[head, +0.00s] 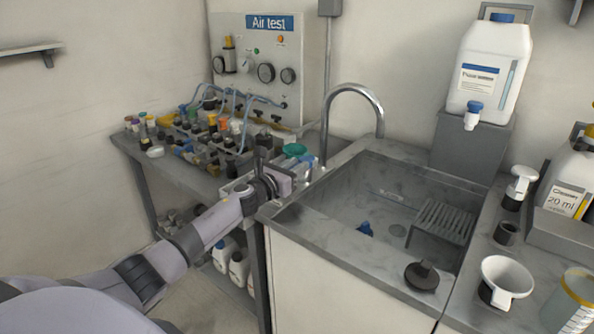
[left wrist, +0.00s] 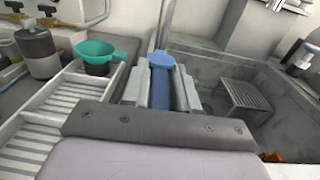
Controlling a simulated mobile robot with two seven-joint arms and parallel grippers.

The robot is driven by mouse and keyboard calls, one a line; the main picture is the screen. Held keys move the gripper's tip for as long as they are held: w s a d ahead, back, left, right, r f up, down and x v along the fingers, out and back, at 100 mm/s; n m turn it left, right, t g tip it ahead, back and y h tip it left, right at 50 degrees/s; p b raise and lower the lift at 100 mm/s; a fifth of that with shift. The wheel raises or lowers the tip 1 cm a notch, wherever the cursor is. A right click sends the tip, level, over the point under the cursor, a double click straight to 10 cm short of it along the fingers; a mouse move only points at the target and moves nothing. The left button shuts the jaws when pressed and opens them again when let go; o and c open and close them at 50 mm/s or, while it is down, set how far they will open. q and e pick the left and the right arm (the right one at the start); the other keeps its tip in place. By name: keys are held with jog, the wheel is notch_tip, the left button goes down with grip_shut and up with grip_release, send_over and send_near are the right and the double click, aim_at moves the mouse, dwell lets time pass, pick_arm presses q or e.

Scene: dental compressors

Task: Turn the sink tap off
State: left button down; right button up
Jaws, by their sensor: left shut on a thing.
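The sink tap (head: 355,90) is a tall curved metal spout at the back left of the sink (head: 330,214). I cannot make out any water running from it. My left gripper (head: 302,162) is at the sink's left back corner, near the foot of the spout. In the left wrist view, its two fingers (left wrist: 163,88) are shut on a blue handle (left wrist: 161,62), which looks like the tap's lever. My right gripper is not in view.
A side table with bottles and blue hoses lies behind my arm, under the Air test panel (head: 262,60). In the sink are a grey rack (head: 443,220) and a small blue item (head: 365,229).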

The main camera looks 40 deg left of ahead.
pick_arm(q)
jog(key=shift+w+a+r+m+h, duration=0.1)
jog(key=shift+a+r+m+h, duration=0.15)
jog(key=shift+r+h, duration=0.25)
jog(key=c, duration=1.2)
grip_release()
jog(key=shift+o, duration=0.8)
jog(key=shift+w+d+f, duration=0.2)
jog(key=shift+w+f, duration=0.2)
jog(key=shift+s+a, duration=0.15)
jog(key=shift+s, duration=3.5)
jog(key=shift+c, duration=0.3)
